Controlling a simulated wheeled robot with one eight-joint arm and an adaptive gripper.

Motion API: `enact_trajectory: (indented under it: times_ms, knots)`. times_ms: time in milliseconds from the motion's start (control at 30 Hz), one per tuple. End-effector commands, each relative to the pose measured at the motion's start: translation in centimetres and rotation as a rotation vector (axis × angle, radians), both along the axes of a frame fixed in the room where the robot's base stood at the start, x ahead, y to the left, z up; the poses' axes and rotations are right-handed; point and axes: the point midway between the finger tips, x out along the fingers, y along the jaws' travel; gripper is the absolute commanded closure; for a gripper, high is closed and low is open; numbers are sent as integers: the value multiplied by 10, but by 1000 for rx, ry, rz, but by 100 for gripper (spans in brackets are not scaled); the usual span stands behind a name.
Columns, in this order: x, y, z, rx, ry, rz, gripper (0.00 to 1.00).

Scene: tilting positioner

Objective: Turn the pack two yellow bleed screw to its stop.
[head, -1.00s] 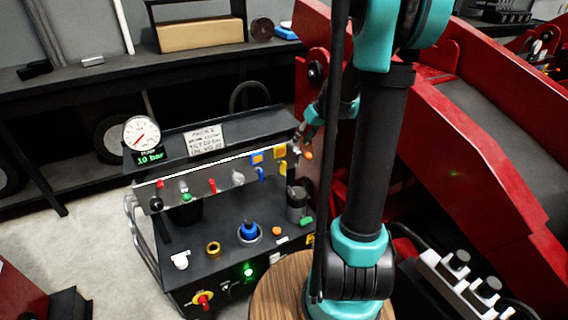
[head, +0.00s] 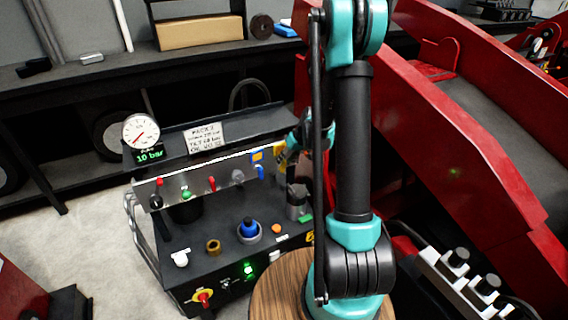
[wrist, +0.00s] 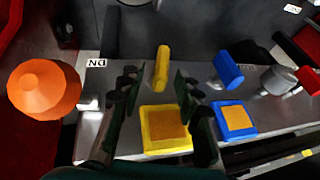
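The yellow bleed screw (wrist: 162,68) is an upright flat yellow handle on the grey panel in the wrist view, just beyond a yellow-framed square plate (wrist: 165,132). My gripper (wrist: 156,88) is open, with one dark finger on each side of the screw. The screw shows in the gap near the fingertips; I cannot tell whether they touch it. In the head view my gripper is at the panel's right end, largely hidden behind my arm, with some yellow (head: 279,155) showing beside it.
A blue handle (wrist: 228,68) and blue-framed plate (wrist: 234,119) sit right of the screw. An orange dome (wrist: 43,88) stands left. The gauge (head: 141,131) reads 10 bar beside a PACK 2 sign (head: 204,137). A red structure (head: 460,130) rises at right.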

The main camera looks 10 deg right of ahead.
Motion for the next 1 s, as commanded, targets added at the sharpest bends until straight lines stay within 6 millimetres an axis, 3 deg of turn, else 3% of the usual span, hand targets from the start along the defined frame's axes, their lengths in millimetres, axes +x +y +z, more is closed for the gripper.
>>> enact_trajectory:
  times_ms: [200, 533, 800, 1000]
  knots:
    - [4, 5, -14, 0, 1, 0, 66]
    - [5, 6, -16, 0, 0, 0, 66]
    - [5, 6, -15, 0, 0, 0, 100]
    - [5, 6, -15, -2, 0, 0, 100]
